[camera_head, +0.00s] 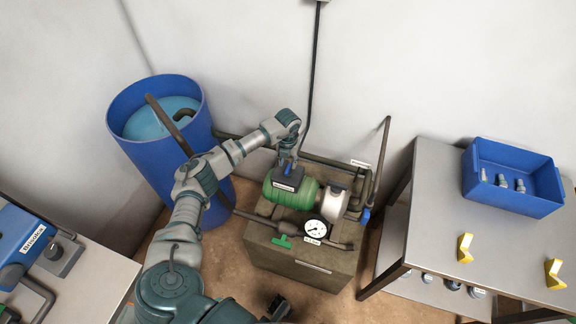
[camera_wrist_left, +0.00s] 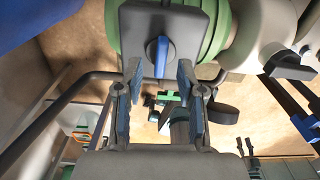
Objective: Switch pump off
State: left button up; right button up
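The green pump (camera_head: 312,193) sits on a brown base with a dark switch box (camera_head: 289,183) on it. In the left wrist view, the box (camera_wrist_left: 185,22) carries a round switch with a blue knob (camera_wrist_left: 162,56); its bar runs roughly up and down in that view. My left gripper (camera_head: 288,166) is at the switch box. In the left wrist view its blue-padded fingers (camera_wrist_left: 158,72) are open, one on each side of the knob's lower end, with gaps visible. A dark part at the head view's bottom edge (camera_head: 278,307) may be my right gripper; its fingers are unclear.
A pressure gauge (camera_head: 315,229) and green valve handle (camera_head: 282,241) stand in front of the pump. A blue water barrel (camera_head: 160,158) is at left. A right table (camera_head: 430,205) holds a blue bin (camera_head: 512,196) and yellow brackets (camera_head: 465,248). Pipes run behind the pump.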

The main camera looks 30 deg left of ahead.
pick_arm(q)
notch_tip(320, 180, up, 9)
jog(key=shift+f, duration=0.15)
dwell(0.5)
